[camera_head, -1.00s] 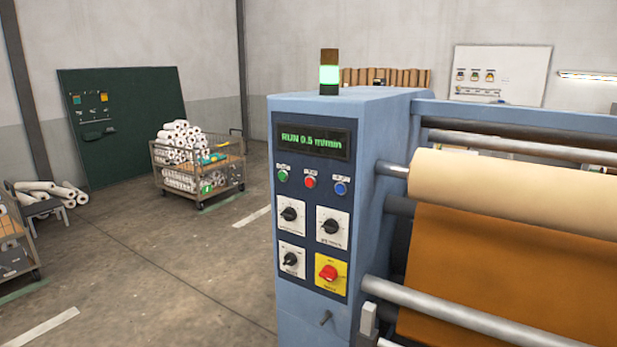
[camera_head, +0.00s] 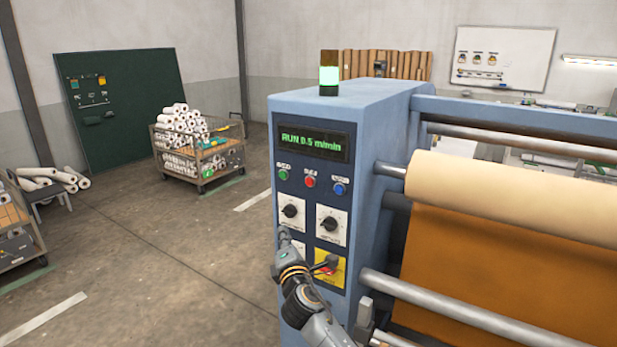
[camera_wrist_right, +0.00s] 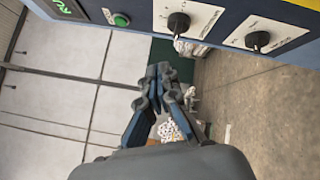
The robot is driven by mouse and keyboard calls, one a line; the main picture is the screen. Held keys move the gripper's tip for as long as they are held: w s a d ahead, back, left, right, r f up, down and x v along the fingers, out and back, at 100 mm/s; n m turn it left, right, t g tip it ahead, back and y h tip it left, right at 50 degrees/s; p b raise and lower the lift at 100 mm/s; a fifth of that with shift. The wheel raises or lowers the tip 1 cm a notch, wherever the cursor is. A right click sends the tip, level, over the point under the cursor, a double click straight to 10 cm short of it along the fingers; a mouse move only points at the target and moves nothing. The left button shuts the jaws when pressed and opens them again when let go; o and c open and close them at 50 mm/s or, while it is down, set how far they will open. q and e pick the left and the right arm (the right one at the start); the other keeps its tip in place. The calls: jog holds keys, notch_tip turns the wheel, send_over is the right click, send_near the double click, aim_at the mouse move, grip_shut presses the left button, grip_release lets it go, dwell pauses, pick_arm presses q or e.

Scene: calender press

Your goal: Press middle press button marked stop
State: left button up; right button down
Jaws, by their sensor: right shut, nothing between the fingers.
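The red middle button (camera_head: 310,182) sits between a green button (camera_head: 283,175) and a blue button (camera_head: 340,189) on the press's dark control panel. Its label is too small to read. The display (camera_head: 313,143) above reads "RUN 0.5 m/min". My right gripper (camera_head: 284,234) is in front of the lower left of the panel, below the red button and apart from it. In the right wrist view the gripper (camera_wrist_right: 159,72) is shut and empty. That view shows the green button (camera_wrist_right: 121,19); the red one is out of view. My left gripper is not in view.
Two dial knobs (camera_head: 331,224) sit below the buttons. My right arm partly hides the lower dial and yellow switch plate (camera_head: 338,277). Rollers with orange sheet (camera_head: 480,270) stand to the right. The floor left of the press is clear up to a cart (camera_head: 215,158).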

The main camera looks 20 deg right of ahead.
aim_at(309, 182)
notch_tip(309, 182, up, 9)
jog(key=n+t, duration=0.1)
jog(key=shift+s+a+t, duration=0.15)
jog(key=shift+a+t, duration=0.05)
jog(key=shift+t, duration=0.1)
jog(key=shift+w+d+b, duration=0.25)
jog(key=shift+w+d, duration=0.65)
jog(key=shift+d, duration=0.25)
jog(key=shift+w+d+b, duration=0.3)
jog(key=shift+w+d, duration=0.65)
jog(key=shift+d, duration=0.25)
jog(key=shift+w+d+b, duration=0.25)
jog(key=shift+w+d, duration=0.65)
jog(key=shift+d, duration=0.25)
jog(key=shift+d, duration=0.1)
jog(key=shift+w+d, duration=0.2)
jog(key=shift+w, duration=0.05)
